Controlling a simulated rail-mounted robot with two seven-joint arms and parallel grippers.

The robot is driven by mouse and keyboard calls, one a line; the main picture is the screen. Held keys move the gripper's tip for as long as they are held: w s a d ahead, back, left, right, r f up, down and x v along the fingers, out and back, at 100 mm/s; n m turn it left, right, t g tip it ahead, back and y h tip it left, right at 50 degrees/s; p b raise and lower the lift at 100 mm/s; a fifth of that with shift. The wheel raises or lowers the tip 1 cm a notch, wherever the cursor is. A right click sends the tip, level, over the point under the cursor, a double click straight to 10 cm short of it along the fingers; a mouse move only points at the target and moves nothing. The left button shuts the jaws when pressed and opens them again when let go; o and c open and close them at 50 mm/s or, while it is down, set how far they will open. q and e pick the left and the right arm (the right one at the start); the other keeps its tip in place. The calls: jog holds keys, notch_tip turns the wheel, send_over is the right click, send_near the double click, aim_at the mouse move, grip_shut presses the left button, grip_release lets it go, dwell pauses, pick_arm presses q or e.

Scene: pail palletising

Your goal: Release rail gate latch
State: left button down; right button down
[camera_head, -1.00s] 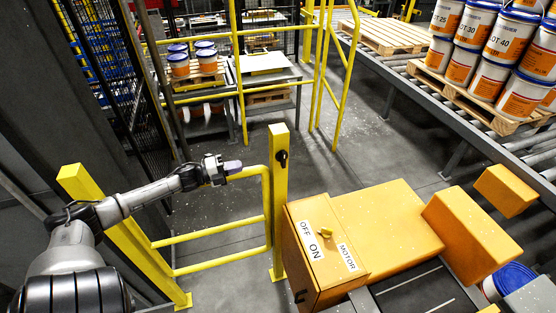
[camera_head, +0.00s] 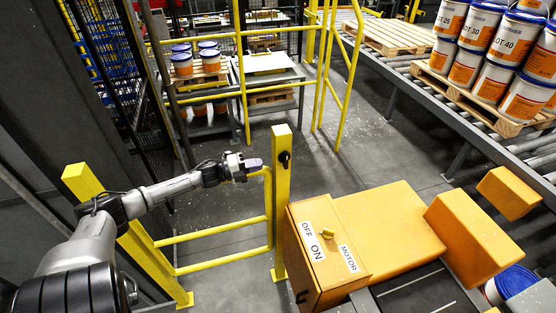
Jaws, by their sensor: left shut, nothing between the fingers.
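The yellow rail gate (camera_head: 215,232) hangs between two yellow posts, left of the orange motor box. A black latch knob (camera_head: 284,157) sits near the top of the right post (camera_head: 281,205). My left gripper (camera_head: 253,164) reaches in from the left, just left of the right post and close to the black latch. Its fingers are shut and empty, above the end of the gate's top bar. I cannot tell whether they touch the post. My right gripper is not in view.
The orange motor box (camera_head: 390,230) with its OFF/ON switch (camera_head: 323,232) stands right of the post. A roller conveyor (camera_head: 480,120) carries a pallet of stacked pails (camera_head: 497,35). Smaller pails (camera_head: 182,65) stand on a pallet behind. The grey floor beyond the gate is clear.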

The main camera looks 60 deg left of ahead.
aim_at(285, 158)
pick_arm(q)
jog(key=x, duration=0.5)
jog(key=shift+w+r+p, duration=0.1)
jog(key=shift+w+p, duration=0.2)
jog(key=shift+p, duration=0.05)
jog(key=shift+x, duration=1.15)
jog(key=shift+p, duration=0.3)
